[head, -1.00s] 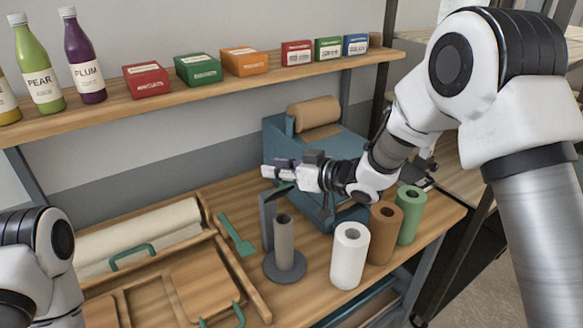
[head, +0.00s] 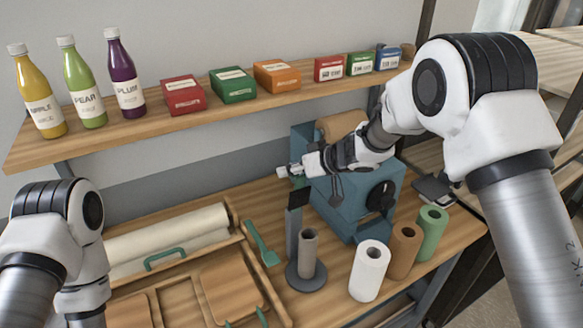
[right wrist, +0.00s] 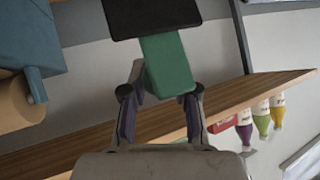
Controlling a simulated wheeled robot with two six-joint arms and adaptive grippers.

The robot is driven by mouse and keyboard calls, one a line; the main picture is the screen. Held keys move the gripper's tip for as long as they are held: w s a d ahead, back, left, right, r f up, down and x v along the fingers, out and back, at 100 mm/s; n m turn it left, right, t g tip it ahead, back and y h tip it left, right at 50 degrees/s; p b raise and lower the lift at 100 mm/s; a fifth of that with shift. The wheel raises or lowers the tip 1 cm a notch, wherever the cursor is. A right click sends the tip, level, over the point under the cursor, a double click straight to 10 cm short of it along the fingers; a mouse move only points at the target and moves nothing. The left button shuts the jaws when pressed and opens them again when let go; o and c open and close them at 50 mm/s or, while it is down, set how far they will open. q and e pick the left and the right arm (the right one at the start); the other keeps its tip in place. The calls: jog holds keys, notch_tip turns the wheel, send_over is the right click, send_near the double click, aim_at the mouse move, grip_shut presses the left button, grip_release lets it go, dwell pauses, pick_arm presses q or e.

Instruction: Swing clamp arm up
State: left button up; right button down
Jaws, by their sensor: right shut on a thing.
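The clamp arm's green grip (right wrist: 168,65) shows between the fingers of my right gripper (right wrist: 160,95) in the right wrist view, with a black plate above it. In the head view my right gripper (head: 290,171) is at the top of the grey upright post (head: 293,228), shut on the clamp arm. The post rises from the roll stand (head: 305,280), beside a grey core tube (head: 309,252). My left gripper is out of view; only its arm shows.
A blue machine (head: 345,212) stands right behind the stand. White (head: 369,270), brown (head: 405,246) and green (head: 432,232) rolls stand to the right. The shelf (head: 185,124) with bottles and boxes is above.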

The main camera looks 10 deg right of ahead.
jog(key=shift+s+d+f, duration=0.1)
jog(key=shift+s+f, duration=0.15)
jog(key=shift+f, duration=0.15)
jog(key=c, duration=0.8)
grip_release()
jog(key=shift+c, duration=0.2)
jog(key=shift+w+d, duration=0.15)
jog(key=shift+w, duration=0.15)
jog(key=shift+s+d+r, duration=0.15)
jog(key=shift+s+r, duration=0.1)
jog(key=shift+r, duration=0.15)
jog(key=v, duration=1.1)
jog(key=shift+d, duration=0.2)
jog(key=shift+f, duration=0.15)
